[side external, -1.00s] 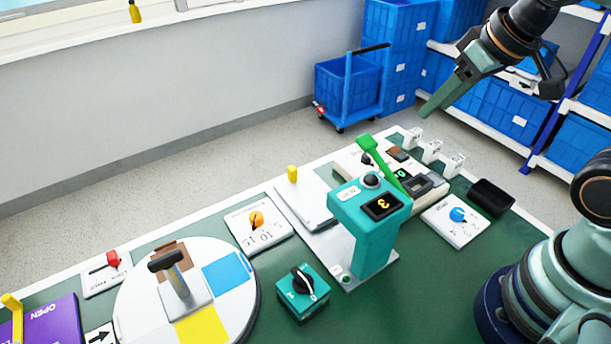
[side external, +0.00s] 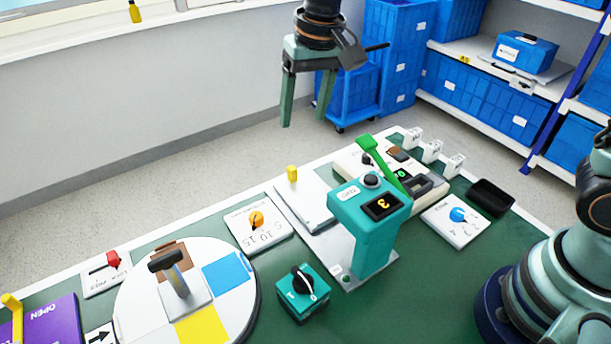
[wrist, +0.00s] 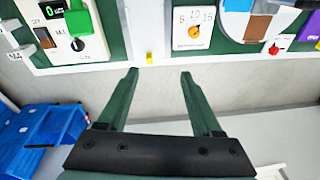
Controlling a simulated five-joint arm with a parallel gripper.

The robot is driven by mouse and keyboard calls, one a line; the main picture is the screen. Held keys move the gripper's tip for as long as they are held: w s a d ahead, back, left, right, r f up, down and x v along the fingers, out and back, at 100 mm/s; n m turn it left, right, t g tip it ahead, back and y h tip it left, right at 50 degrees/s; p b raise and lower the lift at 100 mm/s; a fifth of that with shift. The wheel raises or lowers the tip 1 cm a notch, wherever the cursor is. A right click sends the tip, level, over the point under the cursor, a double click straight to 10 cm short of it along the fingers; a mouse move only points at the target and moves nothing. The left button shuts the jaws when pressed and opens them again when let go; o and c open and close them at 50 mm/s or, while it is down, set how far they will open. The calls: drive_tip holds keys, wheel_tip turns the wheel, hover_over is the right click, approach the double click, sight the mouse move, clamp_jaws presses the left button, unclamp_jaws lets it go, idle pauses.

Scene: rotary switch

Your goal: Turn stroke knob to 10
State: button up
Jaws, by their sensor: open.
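The knob for 5, 10 and 15 is orange (side external: 256,219) and sits on a white square plate (side external: 268,238) near the table's back edge. In the wrist view the orange knob (wrist: 194,31) shows on its plate at the upper right, with the marks 5, 10 and 15 above it. My gripper (side external: 300,122) is open and empty, high above the back of the table. In the wrist view its two fingers (wrist: 158,72) are spread apart, pointing toward the table edge, apart from the knob. Which mark the knob points to is too small to tell surely.
A teal post with a display (side external: 365,235) stands right of the knob plate. A white turntable with a handle (side external: 140,300) lies left of it. A teal box with a black knob (side external: 303,293) is in front. A yellow peg (side external: 292,174) stands behind.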

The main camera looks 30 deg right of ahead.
drive_tip(key=g, duration=0.1)
hover_over(257, 215)
wheel_tip(257, 215, down, 8)
drive_tip(key=shift+m+h, duration=0.3)
wheel_tip(257, 215, down, 12)
drive_tip(key=shift+a+f, duration=0.1)
drive_tip(key=shift+f, duration=0.1)
clamp_jaws()
